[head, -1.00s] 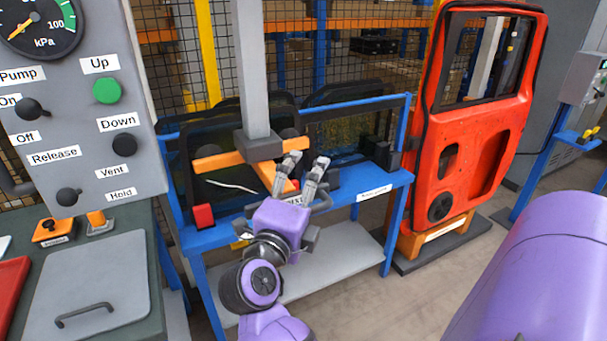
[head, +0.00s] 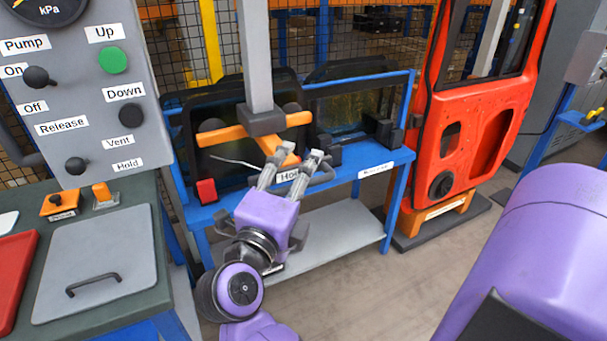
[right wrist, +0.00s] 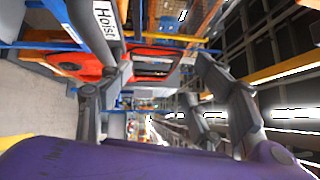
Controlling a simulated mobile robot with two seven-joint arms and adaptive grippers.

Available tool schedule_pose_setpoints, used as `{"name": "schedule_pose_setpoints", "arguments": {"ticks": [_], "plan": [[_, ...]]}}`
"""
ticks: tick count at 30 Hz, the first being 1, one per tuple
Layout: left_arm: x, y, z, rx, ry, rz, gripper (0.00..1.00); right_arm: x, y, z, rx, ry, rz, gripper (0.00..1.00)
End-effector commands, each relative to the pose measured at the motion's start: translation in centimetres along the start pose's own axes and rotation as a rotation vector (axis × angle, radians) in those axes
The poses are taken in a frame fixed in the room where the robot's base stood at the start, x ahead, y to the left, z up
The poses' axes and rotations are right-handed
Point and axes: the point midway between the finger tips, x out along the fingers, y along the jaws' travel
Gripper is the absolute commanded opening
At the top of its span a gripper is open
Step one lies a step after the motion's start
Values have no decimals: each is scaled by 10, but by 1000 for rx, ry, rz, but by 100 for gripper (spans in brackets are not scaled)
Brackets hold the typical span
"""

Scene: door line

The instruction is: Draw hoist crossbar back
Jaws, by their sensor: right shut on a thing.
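The hoist crossbar is an orange bar (head: 222,136) under a grey post (head: 256,60), in front of dark window panes. A short orange arm runs forward from it to a dark grey handle bar (head: 320,179) with a "Hoist" label (head: 288,176). My right gripper (head: 300,154) is at this handle and shut on it; its fingers partly hide the bar. In the right wrist view the labelled bar (right wrist: 104,22) runs past the upper left, near one finger. My left gripper is not in view.
A blue rack (head: 395,165) stands behind and under the hoist. A red door (head: 485,120) on an orange stand is to its right. A grey control panel (head: 85,95) and a bench lid (head: 95,265) are at left. Bare floor (head: 350,285) lies in front.

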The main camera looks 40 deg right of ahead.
Motion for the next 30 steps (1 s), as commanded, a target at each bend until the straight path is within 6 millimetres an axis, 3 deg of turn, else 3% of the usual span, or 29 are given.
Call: {"name": "schedule_pose_setpoints", "arguments": {"ticks": [9,30], "plan": [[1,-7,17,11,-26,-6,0,-22,12,-3,-16,6,15,34],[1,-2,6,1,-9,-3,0,-30,15,-4,-18,8,24,34]]}}
